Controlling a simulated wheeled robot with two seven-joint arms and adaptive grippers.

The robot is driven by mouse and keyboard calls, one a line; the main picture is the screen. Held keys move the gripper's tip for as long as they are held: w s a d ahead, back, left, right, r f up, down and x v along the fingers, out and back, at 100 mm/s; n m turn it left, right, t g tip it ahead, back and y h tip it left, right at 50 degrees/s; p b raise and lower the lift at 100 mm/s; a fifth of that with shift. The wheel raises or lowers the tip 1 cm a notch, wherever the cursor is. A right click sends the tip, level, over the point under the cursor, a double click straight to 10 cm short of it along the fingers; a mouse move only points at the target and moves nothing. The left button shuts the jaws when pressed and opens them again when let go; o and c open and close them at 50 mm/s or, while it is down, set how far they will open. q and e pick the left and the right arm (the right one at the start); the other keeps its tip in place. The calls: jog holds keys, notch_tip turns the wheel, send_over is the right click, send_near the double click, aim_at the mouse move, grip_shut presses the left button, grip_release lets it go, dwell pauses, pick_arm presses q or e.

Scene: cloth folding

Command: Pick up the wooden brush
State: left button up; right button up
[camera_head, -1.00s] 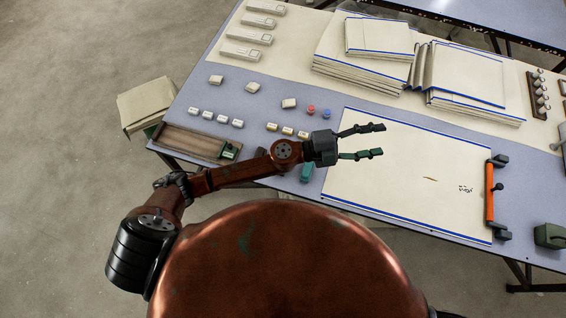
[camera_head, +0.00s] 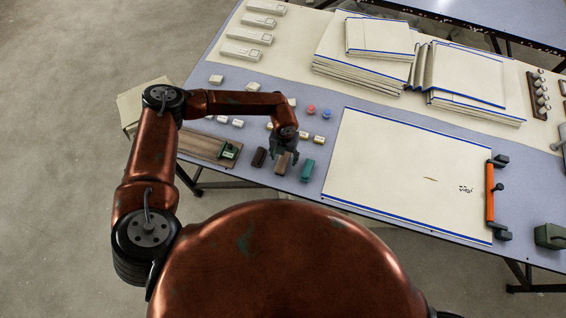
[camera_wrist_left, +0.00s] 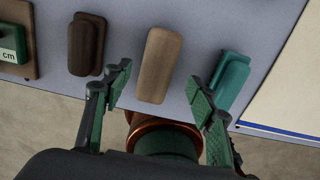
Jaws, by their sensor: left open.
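The wooden brush (camera_wrist_left: 160,62) is a light brown block with rounded edges, lying near the table's front edge. In the head view it (camera_head: 282,165) shows partly, just below my left gripper (camera_head: 284,150). In the left wrist view my left gripper (camera_wrist_left: 158,82) is open, with one finger on each side of the brush's near end. The fingers look apart from the brush; whether they are down at its height I cannot tell. My right gripper is in neither view.
A dark brown block (camera_wrist_left: 87,44) lies left of the brush and a green block (camera_wrist_left: 231,78) right of it, both close. A wooden tray (camera_head: 200,146) is further left. A large cloth sheet (camera_head: 400,170) lies to the right.

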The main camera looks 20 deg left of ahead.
aim_at(283, 161)
pick_arm(q)
jog(key=f, duration=0.4)
jog(key=shift+a+f, duration=0.25)
jog(key=shift+f, duration=0.05)
jog(key=shift+c, duration=0.7)
jog(key=c, duration=1.2)
jog(key=shift+r, duration=0.15)
